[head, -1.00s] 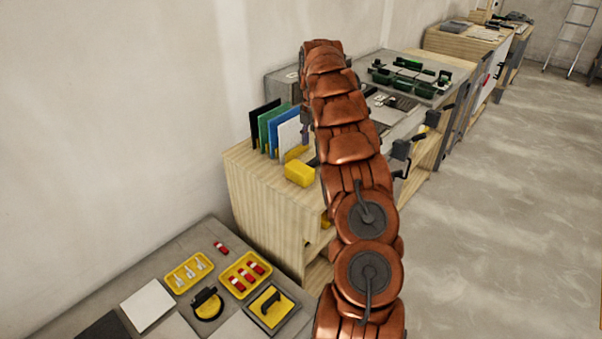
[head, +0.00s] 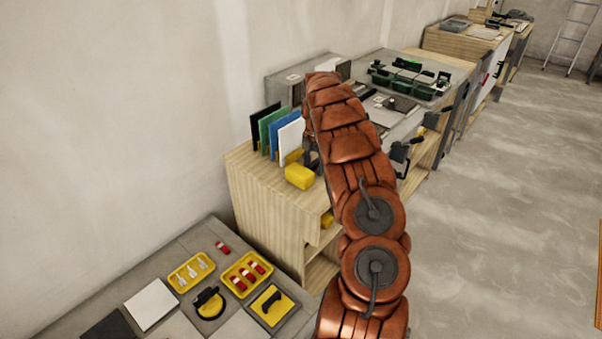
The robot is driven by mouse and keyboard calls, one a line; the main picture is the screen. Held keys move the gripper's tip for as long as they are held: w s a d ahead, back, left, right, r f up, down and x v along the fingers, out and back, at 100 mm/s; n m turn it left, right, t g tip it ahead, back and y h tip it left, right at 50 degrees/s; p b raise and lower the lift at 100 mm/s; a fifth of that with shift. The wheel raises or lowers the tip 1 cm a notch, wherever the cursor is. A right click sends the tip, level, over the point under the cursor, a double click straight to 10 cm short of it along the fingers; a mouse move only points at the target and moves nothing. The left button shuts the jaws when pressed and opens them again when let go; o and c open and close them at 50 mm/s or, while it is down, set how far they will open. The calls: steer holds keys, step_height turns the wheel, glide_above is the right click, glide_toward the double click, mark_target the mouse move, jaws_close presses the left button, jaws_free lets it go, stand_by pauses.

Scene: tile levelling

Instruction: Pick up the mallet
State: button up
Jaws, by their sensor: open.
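A yellow block-shaped head, which looks like the mallet (head: 299,176), lies on the near end of the wooden cabinet's top in the head view. Its handle is mostly hidden behind my arm. My gripper (head: 312,158) is a small dark shape at the left edge of my copper-coloured arm, just right of and close to the yellow head. It is open and mostly hidden by the arm. I cannot tell whether it touches the mallet.
Upright black, green, blue and white panels (head: 289,135) stand behind the mallet on the wooden cabinet (head: 265,205). A lower grey bench (head: 185,245) at the front left holds yellow trays, tiles and a suction cup. The floor to the right is clear.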

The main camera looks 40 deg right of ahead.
jaws_close()
stand_by(0.4)
stand_by(0.4)
